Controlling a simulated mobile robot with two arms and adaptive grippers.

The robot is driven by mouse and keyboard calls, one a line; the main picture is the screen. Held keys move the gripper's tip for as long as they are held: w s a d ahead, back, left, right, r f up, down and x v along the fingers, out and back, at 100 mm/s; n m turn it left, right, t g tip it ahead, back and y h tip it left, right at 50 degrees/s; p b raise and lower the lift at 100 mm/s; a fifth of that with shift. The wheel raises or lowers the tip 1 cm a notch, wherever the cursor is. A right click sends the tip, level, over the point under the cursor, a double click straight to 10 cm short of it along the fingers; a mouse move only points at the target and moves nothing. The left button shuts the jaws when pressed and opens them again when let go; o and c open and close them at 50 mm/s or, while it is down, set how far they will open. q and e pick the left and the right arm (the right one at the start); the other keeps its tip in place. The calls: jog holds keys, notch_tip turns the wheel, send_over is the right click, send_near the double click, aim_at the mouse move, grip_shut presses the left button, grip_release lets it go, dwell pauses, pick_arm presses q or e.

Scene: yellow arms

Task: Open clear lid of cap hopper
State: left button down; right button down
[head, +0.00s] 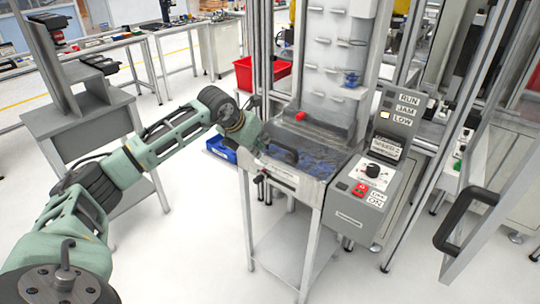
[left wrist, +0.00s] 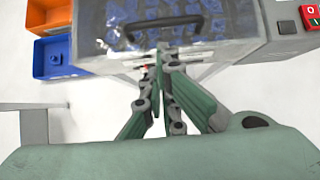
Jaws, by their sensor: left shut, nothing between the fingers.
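The cap hopper (head: 335,190) is a grey metal box on a stand in the middle of the head view. Its clear lid (head: 318,150) lies down over the box, and blue caps show through it. A black bar handle (head: 283,155) sits on the lid's front part; it also shows in the left wrist view (left wrist: 163,24). My left gripper (head: 262,143) is at the hopper's left front side. In the left wrist view its fingers (left wrist: 161,58) are together and empty, pointing at the hopper's front edge just short of the handle. My right gripper is not in view.
A control box (head: 362,190) with a dial and red switch adjoins the hopper's right side. A tall conveyor (head: 330,60) rises behind. An open door panel with a black handle (head: 462,215) stands at the right. Red (head: 262,75) and blue (head: 220,148) bins are behind my arm.

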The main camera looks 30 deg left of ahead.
aim_at(274, 158)
pick_arm(q)
jog(key=p+x, duration=0.1)
jog(key=x, duration=0.6)
jog(key=shift+w+d+f+p, duration=0.1)
jog(key=shift+w+p, duration=0.05)
jog(key=shift+p, duration=0.25)
jog(key=shift+x, duration=0.8)
